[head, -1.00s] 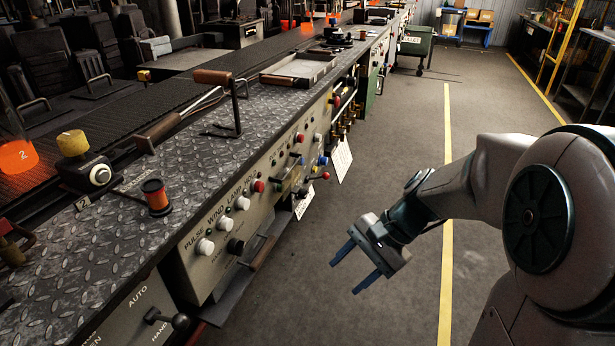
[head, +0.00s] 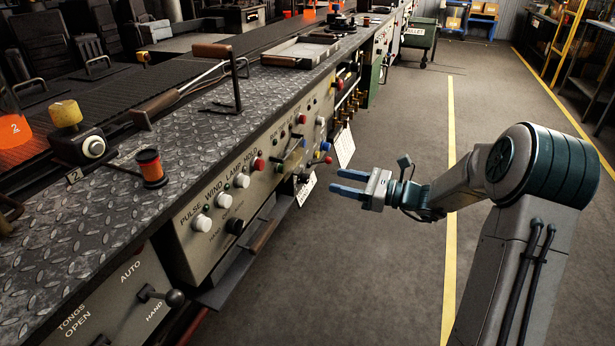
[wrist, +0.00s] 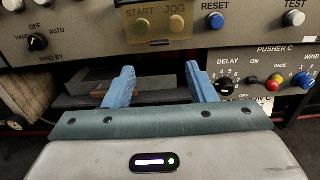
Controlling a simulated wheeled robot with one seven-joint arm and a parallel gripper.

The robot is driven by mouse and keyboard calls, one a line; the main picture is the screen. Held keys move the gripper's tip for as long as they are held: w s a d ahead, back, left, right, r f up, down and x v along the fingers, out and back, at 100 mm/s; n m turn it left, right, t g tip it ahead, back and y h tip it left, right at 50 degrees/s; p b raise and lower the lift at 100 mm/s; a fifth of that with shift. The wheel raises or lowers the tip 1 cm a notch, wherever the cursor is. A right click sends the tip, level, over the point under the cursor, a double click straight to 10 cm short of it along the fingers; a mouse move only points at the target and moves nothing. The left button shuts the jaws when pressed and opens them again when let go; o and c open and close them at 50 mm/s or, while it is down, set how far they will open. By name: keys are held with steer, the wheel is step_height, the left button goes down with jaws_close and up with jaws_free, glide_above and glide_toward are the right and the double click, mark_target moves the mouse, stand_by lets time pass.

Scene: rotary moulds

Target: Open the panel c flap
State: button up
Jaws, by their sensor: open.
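My gripper (head: 338,182) is open and empty in the aisle beside the console, its blue fingers pointing left at the console's front. In the wrist view, the open gripper (wrist: 160,72) sits below a see-through amber cover (wrist: 160,38). This cover lies down over the START and JOG buttons, and looks like the flap. The fingers are apart from it. A label PUSHER C (wrist: 284,49) shows to its lower right. I cannot make out the cover in the head view.
Near the cover are a blue RESET button (wrist: 216,20), a TEST button (wrist: 294,18) and a black selector knob (wrist: 38,42). Hanging paper tags (head: 345,148) and a shelf edge (head: 235,272) stick out from the console front. The aisle floor (head: 380,280) is clear.

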mark_target(300, 172)
steer(key=b+x, duration=0.2)
steer(key=x, duration=0.8)
steer(key=shift+c, duration=0.3)
steer(key=shift+d, duration=0.1)
jaws_close()
